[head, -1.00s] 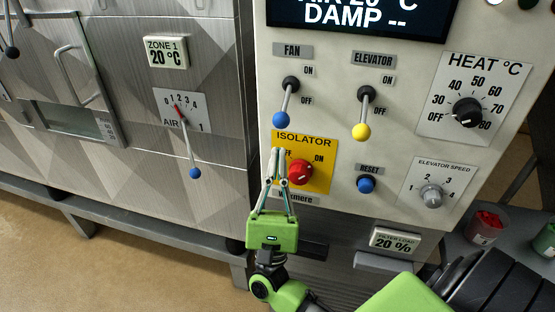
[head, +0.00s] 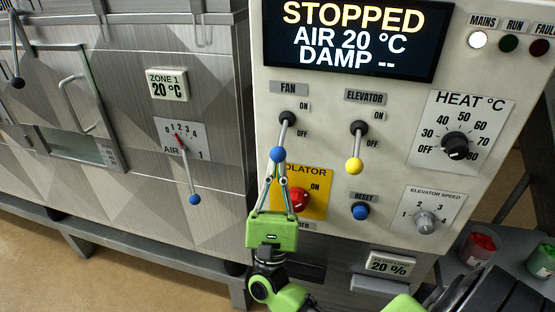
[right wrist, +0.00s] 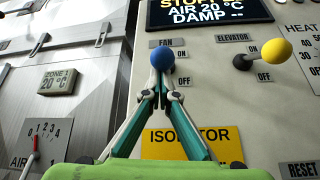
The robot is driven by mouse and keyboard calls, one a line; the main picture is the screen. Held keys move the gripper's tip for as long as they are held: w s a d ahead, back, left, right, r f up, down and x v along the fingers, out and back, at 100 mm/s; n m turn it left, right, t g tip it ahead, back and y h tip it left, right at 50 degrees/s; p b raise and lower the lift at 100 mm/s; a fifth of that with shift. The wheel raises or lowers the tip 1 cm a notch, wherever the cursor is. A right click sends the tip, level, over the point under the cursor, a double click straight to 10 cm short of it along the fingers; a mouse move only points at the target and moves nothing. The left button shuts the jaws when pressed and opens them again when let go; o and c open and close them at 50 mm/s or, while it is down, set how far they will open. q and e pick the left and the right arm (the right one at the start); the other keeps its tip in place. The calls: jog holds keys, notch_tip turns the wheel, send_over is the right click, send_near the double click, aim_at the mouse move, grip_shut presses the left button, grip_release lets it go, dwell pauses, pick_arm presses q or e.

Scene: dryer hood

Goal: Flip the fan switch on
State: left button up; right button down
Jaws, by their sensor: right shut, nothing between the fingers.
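The fan switch (head: 283,135) is a metal lever with a blue knob (head: 277,154), below the FAN label on the control panel. The lever hangs downward, on the OFF side. My right gripper (head: 273,160) is shut and empty, pointing up, with its fingertips right at the underside of the knob. In the right wrist view the blue knob (right wrist: 162,59) sits just above the closed fingertips (right wrist: 160,78); whether they touch I cannot tell. The knob hides most of the lever there. My left gripper is not in view.
The elevator lever (head: 355,148) with a yellow knob is to the right. The red isolator knob (head: 297,199) is behind and right of my fingers, and the blue reset button (head: 361,211) is beyond it. The display (head: 355,38) reads STOPPED.

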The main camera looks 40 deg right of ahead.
aim_at(274, 156)
jog(key=shift+s+a+r+m+g+y+p, duration=0.3)
jog(key=shift+r+g+y+p, duration=0.2)
jog(key=shift+g+p, duration=0.35)
jog(key=shift+s+a+r+m+g+y+p, duration=0.15)
jog(key=shift+s+a+r+g+y+p, duration=0.25)
jog(key=shift+p, duration=0.7)
jog(key=shift+s+a+r+m+g+y+p, duration=0.1)
jog(key=shift+a+r+m+g+y+p, duration=0.15)
jog(key=shift+r+g+y+p, duration=0.4)
jog(key=shift+s+r+g+p, duration=0.1)
jog(key=shift+r+g+p, duration=0.1)
jog(key=shift+g+p, duration=0.35)
jog(key=shift+a+r+y, duration=0.15)
jog(key=shift+r+y, duration=0.05)
jog(key=shift+y, duration=0.05)
jog(key=shift+s+a+r+b, duration=0.1)
jog(key=shift+r+b, duration=0.25)
jog(key=shift+r, duration=0.05)
jog(key=shift+a+r, duration=0.1)
jog(key=shift+r, duration=0.05)
jog(key=v, duration=1.2)
